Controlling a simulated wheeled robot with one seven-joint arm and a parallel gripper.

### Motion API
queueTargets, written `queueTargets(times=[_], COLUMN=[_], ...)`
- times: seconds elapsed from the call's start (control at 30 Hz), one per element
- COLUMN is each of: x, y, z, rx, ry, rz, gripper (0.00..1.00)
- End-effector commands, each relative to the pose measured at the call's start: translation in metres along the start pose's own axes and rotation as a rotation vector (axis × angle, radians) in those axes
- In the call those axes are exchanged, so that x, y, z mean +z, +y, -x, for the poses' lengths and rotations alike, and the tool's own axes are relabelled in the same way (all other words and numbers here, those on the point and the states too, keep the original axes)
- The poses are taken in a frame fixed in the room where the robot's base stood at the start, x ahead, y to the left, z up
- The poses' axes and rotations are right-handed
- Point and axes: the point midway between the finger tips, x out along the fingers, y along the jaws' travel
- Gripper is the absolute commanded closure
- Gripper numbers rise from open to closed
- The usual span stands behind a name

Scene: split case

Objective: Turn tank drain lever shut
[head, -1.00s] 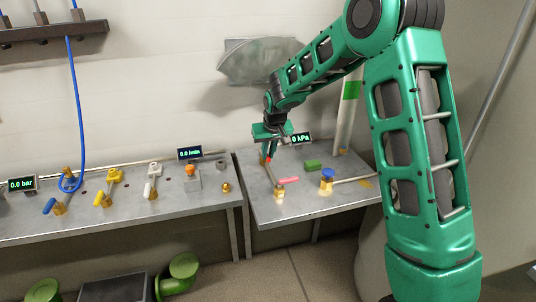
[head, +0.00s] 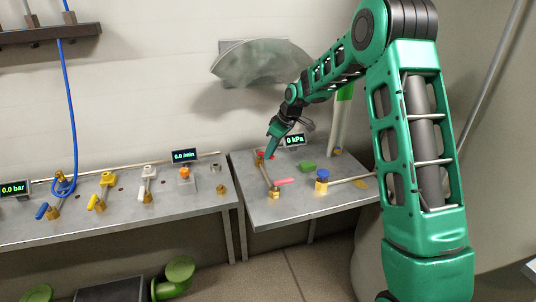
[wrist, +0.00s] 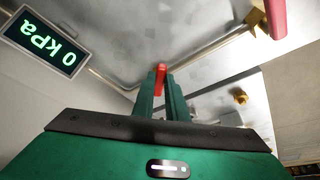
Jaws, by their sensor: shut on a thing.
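On the right bench, my gripper (head: 268,156) is at the back left, reaching down and tilted. In the wrist view its two green fingers (wrist: 162,95) are shut on a small red handle (wrist: 160,74), whose tip shows between them. In the head view, a brass fitting with red on it (head: 260,158) is at the fingertips, partly hidden. A second lever, pink-red (head: 286,181), sits on a brass valve (head: 274,194) nearer the front and is apart from my gripper. I cannot tell from any label which of the two is the tank drain lever.
A display reading 0 kPa (head: 293,141) stands behind my gripper. The left bench (head: 130,214) carries several valves, across a narrow gap.

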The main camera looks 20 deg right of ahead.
Motion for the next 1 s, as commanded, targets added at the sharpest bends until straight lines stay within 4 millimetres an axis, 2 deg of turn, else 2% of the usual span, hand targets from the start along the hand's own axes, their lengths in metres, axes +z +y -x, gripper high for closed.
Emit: queueTargets(times=[0.1, 0.5, 1.0], x=[0.001, -0.003, -0.006], y=[0.01, 0.025, 0.032], z=[0.0, -0.002, -0.002], rx=[-0.039, -0.157, -0.213], ry=[-0.001, -0.001, -0.001], rz=[0.097, 0.387, 0.521], gripper=[1.0, 1.0, 1.0])
